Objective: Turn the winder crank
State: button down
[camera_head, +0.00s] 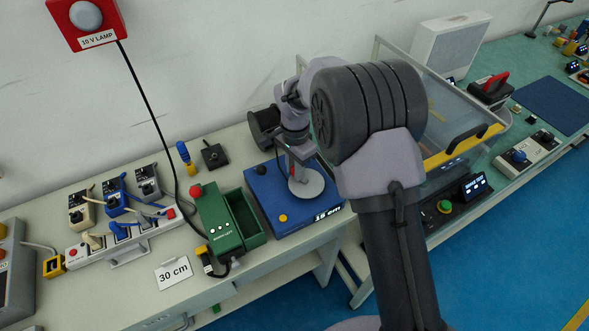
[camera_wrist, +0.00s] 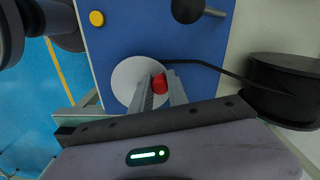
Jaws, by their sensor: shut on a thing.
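The winder has a blue base (camera_head: 268,203), marked "15 cm", with a pale round disc (camera_head: 312,188). In the wrist view the disc (camera_wrist: 128,80) lies on the blue base (camera_wrist: 125,35), and a red crank knob (camera_wrist: 159,82) stands over its right part. My gripper (camera_wrist: 161,90) is shut on this knob, with a finger on either side. In the head view my gripper (camera_head: 297,172) reaches down over the disc and hides the knob. The crank's lower part is hidden.
A black spool (camera_head: 263,127) stands behind the base; a dark cord runs from it toward the disc in the wrist view. A yellow button (camera_head: 283,217) sits on the base. A green box (camera_head: 217,225) stands close left. A "30 cm" card (camera_head: 174,273) lies farther left.

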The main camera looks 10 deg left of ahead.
dwell(0.4)
jog(key=c, duration=1.3)
grip_release()
jog(key=shift+r, duration=0.1)
notch_tip(320, 180, up, 17)
jog(key=p, duration=0.5)
jog(key=shift+r+p, duration=0.15)
jog(key=shift+p, duration=0.25)
